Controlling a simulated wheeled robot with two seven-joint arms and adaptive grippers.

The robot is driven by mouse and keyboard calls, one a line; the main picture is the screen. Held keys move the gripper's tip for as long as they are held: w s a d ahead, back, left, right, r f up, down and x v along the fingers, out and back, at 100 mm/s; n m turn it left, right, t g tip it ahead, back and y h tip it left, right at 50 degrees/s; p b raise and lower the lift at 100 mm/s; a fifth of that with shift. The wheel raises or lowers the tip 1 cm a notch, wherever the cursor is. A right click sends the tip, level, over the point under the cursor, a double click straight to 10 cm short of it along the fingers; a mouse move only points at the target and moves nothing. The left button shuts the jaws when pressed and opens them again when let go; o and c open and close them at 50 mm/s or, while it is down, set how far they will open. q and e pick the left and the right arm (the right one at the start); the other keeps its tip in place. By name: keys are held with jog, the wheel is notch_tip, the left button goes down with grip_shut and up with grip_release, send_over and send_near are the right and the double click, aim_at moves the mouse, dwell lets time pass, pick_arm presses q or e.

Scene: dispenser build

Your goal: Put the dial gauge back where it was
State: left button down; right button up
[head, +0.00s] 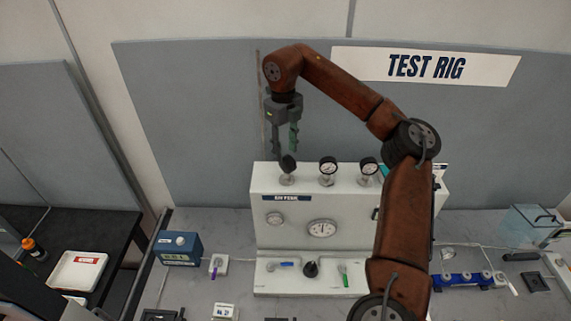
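A white test rig box (350,212) stands on the bench with several round gauges on it. Three dial gauges stand on stems along its top. The left dial gauge (288,164) shows a dark side, not a white face; it is upright on its stem. The middle gauge (328,166) and right gauge (368,166) show white faces. My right gripper (285,150) points down just above the left gauge, its fingers apart with a gap between them. The fingertips look just clear of the gauge, though contact is hard to judge. My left gripper is not in view.
My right arm covers the rig's right part. A blue box (181,248) and small white blocks lie left of the rig. A blue manifold (466,280) and a clear box (530,226) stand to the right. A white tray (77,271) lies on the black side table.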

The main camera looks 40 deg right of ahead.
jog(key=shift+r, duration=2.05)
